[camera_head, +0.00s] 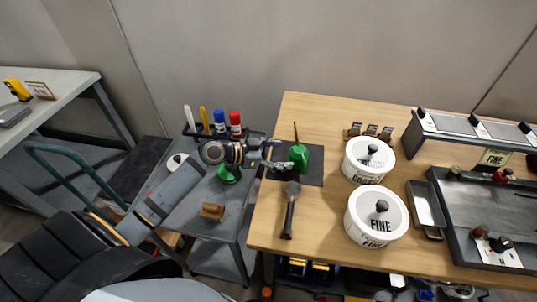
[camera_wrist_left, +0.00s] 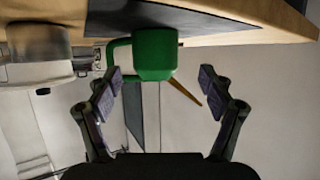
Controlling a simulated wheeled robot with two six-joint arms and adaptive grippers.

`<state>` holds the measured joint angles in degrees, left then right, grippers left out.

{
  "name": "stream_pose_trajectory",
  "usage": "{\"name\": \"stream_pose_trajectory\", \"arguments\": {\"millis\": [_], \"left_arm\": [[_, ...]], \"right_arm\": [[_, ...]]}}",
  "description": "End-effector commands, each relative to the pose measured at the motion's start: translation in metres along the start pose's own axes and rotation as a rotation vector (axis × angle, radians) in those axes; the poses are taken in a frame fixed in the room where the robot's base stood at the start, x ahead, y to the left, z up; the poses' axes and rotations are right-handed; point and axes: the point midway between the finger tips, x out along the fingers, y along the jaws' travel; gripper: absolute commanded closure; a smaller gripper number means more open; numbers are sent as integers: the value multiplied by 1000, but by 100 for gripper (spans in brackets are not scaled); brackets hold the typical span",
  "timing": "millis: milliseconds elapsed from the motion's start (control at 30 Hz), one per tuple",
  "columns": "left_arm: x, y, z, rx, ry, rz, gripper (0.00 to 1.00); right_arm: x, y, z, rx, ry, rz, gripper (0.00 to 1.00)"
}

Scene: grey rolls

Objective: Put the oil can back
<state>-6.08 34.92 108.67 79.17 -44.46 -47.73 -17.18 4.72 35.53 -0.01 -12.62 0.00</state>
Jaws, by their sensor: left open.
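The green oil can (camera_head: 299,157) with a thin brown spout stands on a dark mat (camera_head: 315,168) near the left end of the wooden table. My left gripper (camera_head: 277,155) reaches in from the left over the cart and is open beside the can. In the left wrist view, the can (camera_wrist_left: 155,55) shows upside down, its handle to the left and its spout slanting down right. It lies just beyond and between the spread fingertips of my left gripper (camera_wrist_left: 160,84). I cannot tell whether they touch it. My right gripper is not in view.
A grey cart (camera_head: 188,187) holds several markers, a brown block (camera_head: 212,212) and a green item (camera_head: 229,174) partly hidden under my left wrist. A dark-handled brush (camera_head: 289,212) lies in front of the mat. White lidded tubs (camera_head: 376,225) stand to the right.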

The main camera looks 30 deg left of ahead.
Motion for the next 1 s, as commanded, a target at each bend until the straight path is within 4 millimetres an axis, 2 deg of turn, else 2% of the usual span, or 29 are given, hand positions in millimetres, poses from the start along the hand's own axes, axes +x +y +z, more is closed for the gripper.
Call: {"name": "stream_pose_trajectory", "arguments": {"millis": [100,400,1000], "left_arm": [[-22,0,2,6,-8,2,19],[-52,1,-1,1,-2,3,19],[-56,0,-1,-1,0,0,19]], "right_arm": [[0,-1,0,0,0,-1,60],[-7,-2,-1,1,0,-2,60],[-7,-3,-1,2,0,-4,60]]}}
